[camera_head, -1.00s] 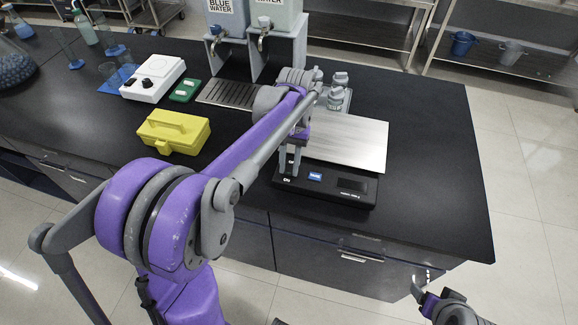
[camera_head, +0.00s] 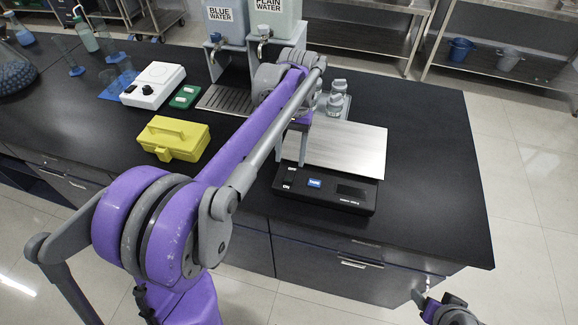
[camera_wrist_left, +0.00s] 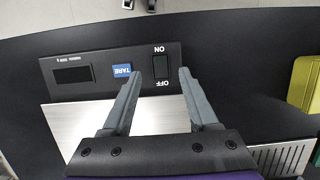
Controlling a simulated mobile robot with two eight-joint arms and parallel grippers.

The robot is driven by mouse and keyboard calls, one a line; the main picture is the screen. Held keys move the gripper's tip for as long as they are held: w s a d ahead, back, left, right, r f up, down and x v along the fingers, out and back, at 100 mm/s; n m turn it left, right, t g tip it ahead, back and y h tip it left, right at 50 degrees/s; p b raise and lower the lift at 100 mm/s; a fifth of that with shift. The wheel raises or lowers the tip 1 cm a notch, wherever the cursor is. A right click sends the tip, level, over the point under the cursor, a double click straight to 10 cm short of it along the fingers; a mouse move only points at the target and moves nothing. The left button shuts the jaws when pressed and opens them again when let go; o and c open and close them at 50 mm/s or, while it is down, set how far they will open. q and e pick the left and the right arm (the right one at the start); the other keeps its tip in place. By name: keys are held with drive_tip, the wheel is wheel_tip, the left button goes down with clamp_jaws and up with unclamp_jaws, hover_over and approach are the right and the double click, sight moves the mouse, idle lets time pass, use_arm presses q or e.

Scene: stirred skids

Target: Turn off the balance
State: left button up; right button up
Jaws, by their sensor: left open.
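The balance (camera_head: 333,189) has a black front panel and a bare steel plate, and stands near the bench's front edge. Its dark rocker switch (camera_wrist_left: 158,66) lies between ON and OFF marks in the left wrist view; its position cannot be told. The blue TARE button (camera_wrist_left: 122,69) is beside it, and the display (camera_wrist_left: 73,74) looks dark. My left gripper (camera_head: 293,160) is open and empty above the switch end of the balance; its fingertips (camera_wrist_left: 160,74) appear on either side of the switch in the wrist view. My right gripper (camera_head: 421,293) is low at the right, away from the bench.
Grey weights (camera_head: 337,98) stand behind the plate. A yellow box (camera_head: 173,138), a green device (camera_head: 184,97) and a white device (camera_head: 153,85) are to the left. Water dispensers (camera_head: 226,25) stand at the back. The bench right of the balance is clear.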

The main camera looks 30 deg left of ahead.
use_arm(q)
drive_tip(key=v, duration=0.5)
idle(0.4)
drive_tip(key=s+d+f+m+t, duration=0.1)
drive_tip(key=s+d+f+t, duration=0.2)
drive_tip(key=s+f, duration=0.3)
drive_tip(key=s+d+f+m+t, duration=0.1)
drive_tip(key=s+d+f+t, duration=0.3)
drive_tip(key=s, duration=0.6)
wheel_tip(320, 180, down, 2)
drive_tip(key=shift+f+m+t+y, duration=0.15)
drive_tip(key=shift+m+t+y, duration=0.2)
drive_tip(key=shift+t, duration=0.55)
drive_tip(key=shift+s+d, duration=0.15)
